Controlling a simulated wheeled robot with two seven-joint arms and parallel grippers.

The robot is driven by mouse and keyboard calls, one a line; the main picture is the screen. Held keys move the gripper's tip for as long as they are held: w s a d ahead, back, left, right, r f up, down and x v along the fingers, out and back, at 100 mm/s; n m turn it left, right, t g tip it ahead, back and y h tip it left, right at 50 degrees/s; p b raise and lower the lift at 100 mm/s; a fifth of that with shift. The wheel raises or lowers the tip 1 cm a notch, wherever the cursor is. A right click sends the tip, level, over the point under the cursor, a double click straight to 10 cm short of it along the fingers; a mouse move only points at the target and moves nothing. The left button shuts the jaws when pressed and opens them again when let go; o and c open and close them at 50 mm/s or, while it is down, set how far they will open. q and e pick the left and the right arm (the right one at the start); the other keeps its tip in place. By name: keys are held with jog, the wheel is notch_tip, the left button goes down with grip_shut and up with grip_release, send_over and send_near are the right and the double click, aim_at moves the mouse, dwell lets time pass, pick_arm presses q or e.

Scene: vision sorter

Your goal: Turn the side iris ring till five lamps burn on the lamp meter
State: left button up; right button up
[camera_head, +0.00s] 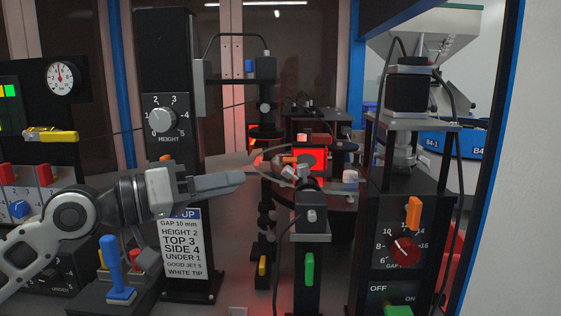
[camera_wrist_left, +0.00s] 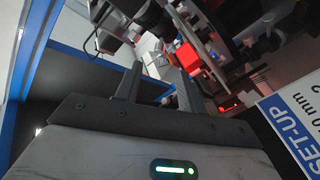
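My left gripper (camera_head: 243,178) reaches in from the left, fingers pointing right, left of the dark camera-like unit (camera_head: 311,207) on the central post. In the left wrist view its two fingers (camera_wrist_left: 158,88) stand apart with nothing clearly between them. The fingertips look apart from that unit. The side iris ring cannot be told for sure; it may be on this unit, which faces a glowing red panel (camera_head: 308,158). A panel with green and yellow lit squares (camera_head: 9,91) is cut by the left edge; I cannot tell whether it is the lamp meter. My right gripper is not in view.
The set-up card (camera_head: 181,242) reads SIDE 4. A black column with a HEIGHT dial (camera_head: 161,119) stands behind my left arm. A blue lever (camera_head: 116,268) is below the arm. A red GAP knob (camera_head: 405,251) and orange lever (camera_head: 414,213) are at right.

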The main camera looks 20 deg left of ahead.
aim_at(300, 181)
pick_arm(q)
jog(key=p+x, duration=0.4)
jog(key=x, duration=0.6)
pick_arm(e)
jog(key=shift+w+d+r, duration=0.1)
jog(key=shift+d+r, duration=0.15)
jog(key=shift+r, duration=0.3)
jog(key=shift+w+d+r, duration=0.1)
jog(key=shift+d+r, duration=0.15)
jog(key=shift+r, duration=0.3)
